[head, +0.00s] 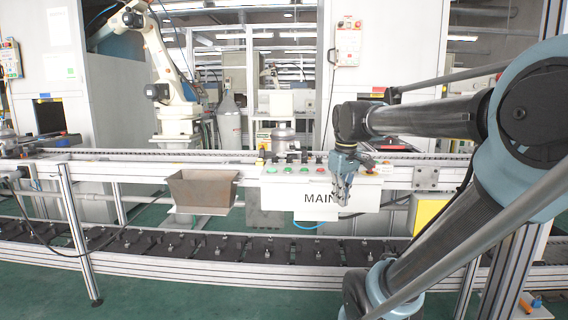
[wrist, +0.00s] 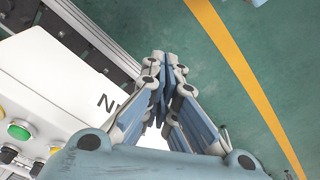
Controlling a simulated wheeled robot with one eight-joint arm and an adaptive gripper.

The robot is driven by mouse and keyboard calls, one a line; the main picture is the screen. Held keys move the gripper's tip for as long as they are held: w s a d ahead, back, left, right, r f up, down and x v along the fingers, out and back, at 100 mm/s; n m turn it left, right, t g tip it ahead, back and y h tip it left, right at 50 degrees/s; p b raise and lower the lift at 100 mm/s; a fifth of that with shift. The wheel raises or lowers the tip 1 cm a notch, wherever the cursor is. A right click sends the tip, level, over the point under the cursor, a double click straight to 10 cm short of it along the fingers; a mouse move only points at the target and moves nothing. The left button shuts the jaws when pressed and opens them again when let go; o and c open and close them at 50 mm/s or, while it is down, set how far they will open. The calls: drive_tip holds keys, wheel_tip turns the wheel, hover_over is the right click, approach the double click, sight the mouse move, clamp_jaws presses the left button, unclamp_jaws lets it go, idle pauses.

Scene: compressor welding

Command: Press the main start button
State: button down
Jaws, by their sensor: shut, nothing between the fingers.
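The white control box (head: 312,199) marked "MAIN" is fixed to the conveyor's front rail. Along its top is a row of small round buttons, among them a green button (head: 271,169) at the left end and others in red and green. Which one is the main start button cannot be read. My gripper (head: 339,201) points down in front of the box's right part and covers the end of the lettering. In the wrist view my gripper (wrist: 163,62) is shut and empty, its fingertips together. A green button (wrist: 20,130) shows at lower left there, apart from the fingers.
A metal bin (head: 203,190) hangs on the rail left of the box. A lower conveyor (head: 180,245) with dark plates runs below. A yellow box (head: 428,212) is at the right. A white robot arm (head: 165,75) stands behind.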

drive_tip(key=w+a+r+n, duration=0.6)
drive_tip(key=w+a+r, duration=0.2)
drive_tip(key=w+r, duration=0.45)
wheel_tip(320, 180, up, 8)
drive_tip(key=f+n+g, duration=0.1)
drive_tip(key=n, duration=0.4)
hover_over(288, 169)
drive_tip(key=w+a, duration=0.2)
drive_tip(key=shift+s+d+r, duration=0.15)
drive_tip(key=shift+d+r, duration=0.1)
wheel_tip(288, 169, down, 14)
drive_tip(key=shift+f, duration=0.1)
